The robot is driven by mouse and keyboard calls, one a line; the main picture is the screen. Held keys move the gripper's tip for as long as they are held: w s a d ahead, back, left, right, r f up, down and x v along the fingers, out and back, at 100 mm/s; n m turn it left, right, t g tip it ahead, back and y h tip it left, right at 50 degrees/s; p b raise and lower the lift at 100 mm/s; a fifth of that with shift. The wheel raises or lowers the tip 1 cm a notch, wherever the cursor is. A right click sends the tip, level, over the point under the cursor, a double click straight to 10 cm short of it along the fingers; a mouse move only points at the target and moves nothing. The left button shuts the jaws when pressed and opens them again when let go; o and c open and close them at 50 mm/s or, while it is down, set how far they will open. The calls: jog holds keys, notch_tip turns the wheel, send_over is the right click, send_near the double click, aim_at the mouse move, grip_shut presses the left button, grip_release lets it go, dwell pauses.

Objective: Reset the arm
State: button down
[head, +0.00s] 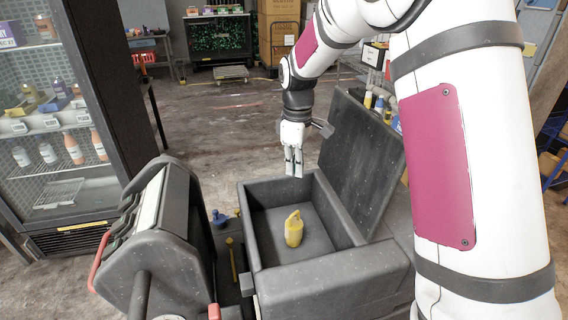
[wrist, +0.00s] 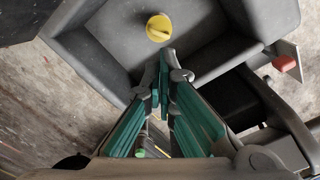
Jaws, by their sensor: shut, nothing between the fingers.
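My gripper (head: 293,170) hangs from my white arm above the far edge of an open dark grey bin (head: 330,256). In the head view its fingers point down and are together with nothing between them. In the wrist view my gripper (wrist: 164,62) is also closed and empty. A yellow object with a loop-like top (head: 293,230) stands upright on the bin's floor, apart from my fingers. It shows as a round yellow top (wrist: 159,28) in the wrist view.
The bin's lid (head: 362,150) stands open at the right. A dark grey case with a red handle (head: 155,245) is at the left. A glass-door fridge (head: 60,130) with bottles stands at the far left. The floor (head: 220,130) behind the bin is largely clear.

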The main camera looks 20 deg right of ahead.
jog(key=s+r+m+t, duration=0.2)
jog(key=s+r+m, duration=0.3)
jog(key=s+r, duration=0.8)
jog(key=s+r+m+t, duration=0.2)
jog(key=s+m, duration=0.3)
jog(key=s, duration=1.3)
jog(key=shift+m+t, duration=0.3)
jog(key=shift+t, duration=0.3)
